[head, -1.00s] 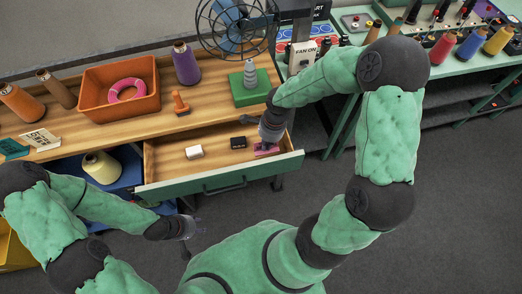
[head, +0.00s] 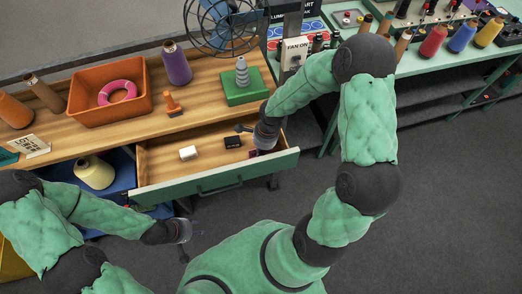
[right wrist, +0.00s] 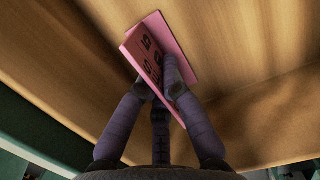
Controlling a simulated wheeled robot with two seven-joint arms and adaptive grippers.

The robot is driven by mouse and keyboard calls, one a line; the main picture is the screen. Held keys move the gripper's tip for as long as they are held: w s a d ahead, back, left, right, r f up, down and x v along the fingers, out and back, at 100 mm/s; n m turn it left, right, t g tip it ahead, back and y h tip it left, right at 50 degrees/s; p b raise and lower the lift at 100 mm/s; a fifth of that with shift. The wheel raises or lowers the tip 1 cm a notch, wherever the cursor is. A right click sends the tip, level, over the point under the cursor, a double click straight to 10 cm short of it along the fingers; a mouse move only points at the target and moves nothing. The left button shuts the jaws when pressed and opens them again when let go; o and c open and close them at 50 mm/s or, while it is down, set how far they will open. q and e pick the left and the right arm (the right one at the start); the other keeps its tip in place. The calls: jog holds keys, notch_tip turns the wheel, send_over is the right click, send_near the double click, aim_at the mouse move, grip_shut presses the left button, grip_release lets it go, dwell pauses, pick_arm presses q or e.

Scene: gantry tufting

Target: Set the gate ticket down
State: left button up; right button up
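The gate ticket (right wrist: 158,62) is a pink folded card with dark print. In the right wrist view it stands tilted against the drawer's wooden surface, between the fingers of my right gripper (right wrist: 158,88). The fingertips touch it from both sides. In the head view my right gripper (head: 262,146) reaches into the right end of the open drawer (head: 165,165) and mostly hides the ticket. My left gripper (head: 193,232) is empty, with its fingers apart, in front of the drawer.
The bench above holds an orange bin (head: 110,100), a purple spool (head: 176,64), an orange stamp (head: 173,104) and a green base (head: 241,90) with a grey cone.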

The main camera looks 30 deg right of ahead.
jog(key=o, duration=0.4)
jog(key=shift+o, duration=0.2)
jog(key=shift+r+p, duration=0.4)
jog(key=shift+r, duration=0.1)
notch_tip(320, 180, up, 11)
jog(key=d+p, duration=0.1)
jog(key=shift+s+d, duration=0.2)
jog(key=shift+d, duration=0.15)
jog(key=shift+r, duration=0.1)
